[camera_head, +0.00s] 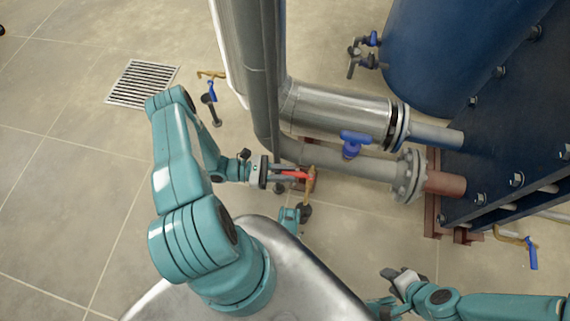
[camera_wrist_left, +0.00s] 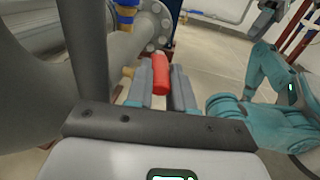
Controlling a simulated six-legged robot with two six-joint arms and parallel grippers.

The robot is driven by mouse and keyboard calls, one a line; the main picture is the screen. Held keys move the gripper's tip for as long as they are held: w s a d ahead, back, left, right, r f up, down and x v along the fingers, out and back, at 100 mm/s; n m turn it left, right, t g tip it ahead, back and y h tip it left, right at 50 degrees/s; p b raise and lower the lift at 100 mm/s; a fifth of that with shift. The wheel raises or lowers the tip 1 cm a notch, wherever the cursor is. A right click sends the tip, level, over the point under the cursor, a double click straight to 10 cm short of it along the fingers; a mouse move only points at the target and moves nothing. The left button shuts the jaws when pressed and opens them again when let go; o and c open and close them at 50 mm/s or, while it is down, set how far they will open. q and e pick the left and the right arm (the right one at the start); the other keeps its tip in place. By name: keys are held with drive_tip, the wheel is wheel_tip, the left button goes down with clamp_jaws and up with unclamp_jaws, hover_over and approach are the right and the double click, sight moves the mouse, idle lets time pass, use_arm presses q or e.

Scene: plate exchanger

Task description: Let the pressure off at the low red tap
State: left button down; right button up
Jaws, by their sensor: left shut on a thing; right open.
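The low red tap (camera_head: 295,174) has a red lever on a small brass body (camera_head: 310,180) beside the lower grey pipe. My left gripper (camera_head: 280,173) is shut on the red lever. In the left wrist view the red lever (camera_wrist_left: 160,74) stands between the two grey fingers, and a bit of brass shows left of them. The tap's outlet is too small to make out. My right gripper (camera_head: 397,281) is open and empty, low on the right, away from the tap.
A blue-handled valve (camera_head: 352,143) sits on the grey pipe above. The flange (camera_head: 408,176) and the dark blue plate stack (camera_head: 510,110) stand to the right. A floor drain grate (camera_head: 143,83) lies far left. Another blue-handled tap (camera_head: 530,250) is at the right.

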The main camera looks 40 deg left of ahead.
use_arm(q)
drive_tip(key=shift+w+a+r, duration=0.15)
drive_tip(key=shift+w+r, duration=0.05)
idle(0.5)
drive_tip(key=c, duration=1)
unclamp_jaws()
drive_tip(key=shift+m, duration=0.3)
drive_tip(key=shift+f, duration=0.1)
